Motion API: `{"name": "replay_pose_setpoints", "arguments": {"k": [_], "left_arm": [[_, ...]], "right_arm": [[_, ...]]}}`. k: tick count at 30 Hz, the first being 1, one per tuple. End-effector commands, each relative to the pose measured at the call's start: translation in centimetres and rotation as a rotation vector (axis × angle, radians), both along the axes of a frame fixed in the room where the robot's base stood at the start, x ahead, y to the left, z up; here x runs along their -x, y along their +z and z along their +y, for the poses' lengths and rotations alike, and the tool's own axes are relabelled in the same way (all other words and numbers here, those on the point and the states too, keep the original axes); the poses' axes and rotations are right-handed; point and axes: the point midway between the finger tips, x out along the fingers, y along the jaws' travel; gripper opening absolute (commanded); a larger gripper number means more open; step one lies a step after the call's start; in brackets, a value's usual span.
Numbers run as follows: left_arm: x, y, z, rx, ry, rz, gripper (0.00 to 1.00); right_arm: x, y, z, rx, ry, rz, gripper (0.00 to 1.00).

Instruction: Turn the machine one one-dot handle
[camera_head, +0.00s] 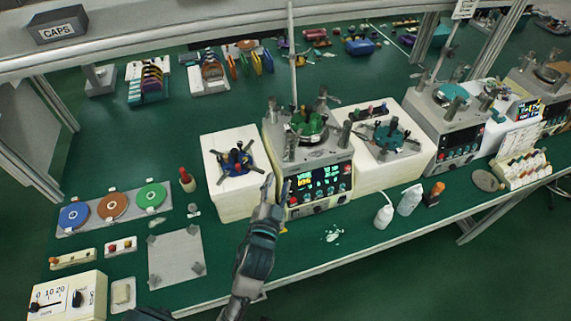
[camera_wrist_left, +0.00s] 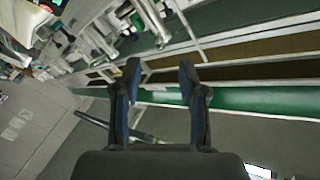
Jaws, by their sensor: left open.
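The nearest grey lapping machine (camera_head: 317,172), which I take to be machine one, stands mid-bench with a green plate on top and a lit display with buttons on its front. Posts and small handles stand around its plate; dot marks are too small to read, so I cannot tell which handle is the one-dot one. My left gripper (camera_head: 276,188) is in front of the machine's left front edge, near the display. In the left wrist view the gripper (camera_wrist_left: 159,72) is open, with nothing between its fingers. My right gripper is not in view.
A white block with a dark blue star-shaped fixture (camera_head: 236,162) stands left of the machine. Another white block with a teal fixture (camera_head: 388,140) stands right. White bottles (camera_head: 384,217) stand near the front edge. A grey plate (camera_head: 176,256) lies left on the green bench.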

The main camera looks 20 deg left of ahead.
Motion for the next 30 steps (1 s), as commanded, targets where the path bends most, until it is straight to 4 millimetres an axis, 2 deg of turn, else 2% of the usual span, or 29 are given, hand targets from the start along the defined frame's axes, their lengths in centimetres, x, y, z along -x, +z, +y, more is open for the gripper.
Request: {"name": "replay_pose_setpoints", "arguments": {"k": [1, 3, 9, 15, 19, 27, 28, 30], "left_arm": [[-0.8, -0.5, 0.0, 0.001, 0.0, -0.006, 0.42], [-1.9, -0.3, 0.1, 0.0, -0.002, -0.003, 0.42], [-6.4, 0.3, 0.4, -0.002, -0.001, 0.001, 0.42], [-9.2, 0.2, 0.6, -0.001, -0.001, 0.001, 0.42], [-9.9, 0.1, 0.7, 0.001, -0.001, 0.0, 0.42], [-10.0, 0.1, 0.7, 0.0, -0.002, 0.0, 0.42], [-10.0, 0.1, 0.7, 0.0, -0.002, 0.0, 0.37], [-10.0, 0.1, 0.7, 0.0, -0.002, 0.0, 0.2]], "right_arm": [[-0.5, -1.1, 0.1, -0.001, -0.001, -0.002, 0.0], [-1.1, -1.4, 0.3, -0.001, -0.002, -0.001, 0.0], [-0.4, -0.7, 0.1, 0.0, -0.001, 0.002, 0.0], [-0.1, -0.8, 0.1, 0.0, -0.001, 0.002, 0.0], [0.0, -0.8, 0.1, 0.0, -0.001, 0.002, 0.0], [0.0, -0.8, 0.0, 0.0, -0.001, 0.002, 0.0], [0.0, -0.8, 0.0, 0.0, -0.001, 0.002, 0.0], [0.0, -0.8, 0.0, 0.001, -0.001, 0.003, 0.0]]}}
